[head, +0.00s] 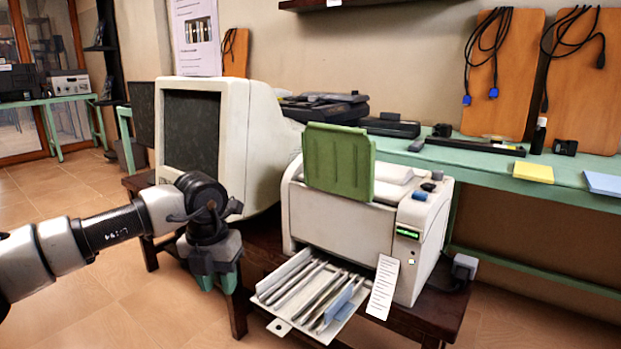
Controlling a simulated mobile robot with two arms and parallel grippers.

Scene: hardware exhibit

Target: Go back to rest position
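My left arm comes in from the left, and its gripper (216,284) points down in front of the low dark table, left of the printer's tray. Its two dark fingertips look apart, with nothing seen between them. My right gripper is not in view. The white printer (340,222) stands on the dark wooden table (438,312), with a green panel (338,162) upright on its top. A pulled-out tray (274,326) at its front holds several thin upright pieces. A white paper strip (383,287) hangs at the printer's front right.
A bulky old monitor (258,130) stands just behind my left gripper. A long green bench (500,166) runs along the wall with a yellow pad (533,172), a blue pad (605,184) and black devices. Open tiled floor (120,265) lies at the left.

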